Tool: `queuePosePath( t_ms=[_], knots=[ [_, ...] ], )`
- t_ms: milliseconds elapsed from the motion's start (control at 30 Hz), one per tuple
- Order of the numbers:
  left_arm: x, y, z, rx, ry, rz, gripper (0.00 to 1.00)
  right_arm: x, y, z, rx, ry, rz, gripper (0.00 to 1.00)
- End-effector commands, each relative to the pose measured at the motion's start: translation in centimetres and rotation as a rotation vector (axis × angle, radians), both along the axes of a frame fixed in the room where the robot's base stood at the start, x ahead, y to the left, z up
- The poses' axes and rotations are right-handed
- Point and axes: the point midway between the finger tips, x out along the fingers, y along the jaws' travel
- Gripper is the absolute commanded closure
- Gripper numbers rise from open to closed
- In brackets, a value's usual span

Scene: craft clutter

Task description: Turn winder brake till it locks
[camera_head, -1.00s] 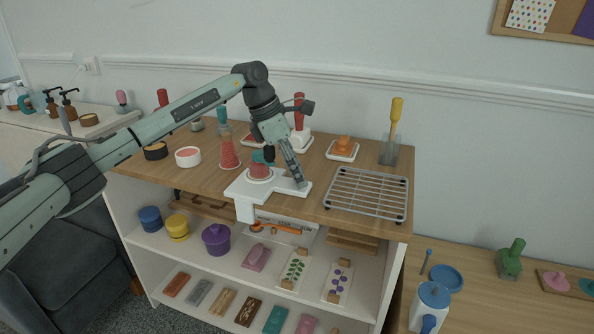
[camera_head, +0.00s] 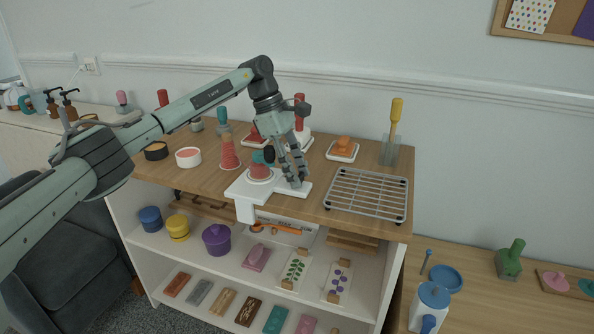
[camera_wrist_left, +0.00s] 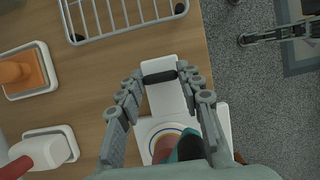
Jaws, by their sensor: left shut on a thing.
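The white winder (camera_head: 240,191) stands at the front edge of the wooden top, with a red yarn cone and a teal part on it. It also shows in the wrist view (camera_wrist_left: 164,99). Its brake appears as a dark bar (camera_wrist_left: 160,77) across the white arm of the base. My left gripper (camera_head: 297,182) points down over the right end of the winder. In the wrist view my left gripper (camera_wrist_left: 161,74) is shut on the brake, a fingertip at each end of the bar. In the head view the fingers hide the brake.
A metal wire rack (camera_head: 368,194) lies right of the winder. An orange block on a white dish (camera_head: 342,150) and a red-handled tool (camera_head: 299,112) stand behind. A white tub (camera_head: 189,157) stands left. The shelves below hold jars and colored blocks.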

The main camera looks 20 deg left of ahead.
Motion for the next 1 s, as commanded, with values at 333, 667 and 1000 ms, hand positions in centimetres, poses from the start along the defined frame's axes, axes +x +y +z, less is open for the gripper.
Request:
queuePosePath(
  t_ms=[333, 667, 1000],
  knots=[
    [0.0, 0.0, 0.1, 0.001, -0.002, -0.003, 0.63, 0.0, 0.0, 0.1, -0.001, -0.001, -0.001, 0.46],
    [0.0, 0.0, 0.1, 0.000, -0.002, -0.001, 0.55, 0.1, -0.2, 0.1, -0.003, -0.002, -0.002, 0.46],
    [0.2, 1.7, 4.3, 0.000, -0.005, 0.000, 0.55, 0.0, -0.1, 0.1, -0.002, 0.000, -0.001, 0.46]
  ],
)
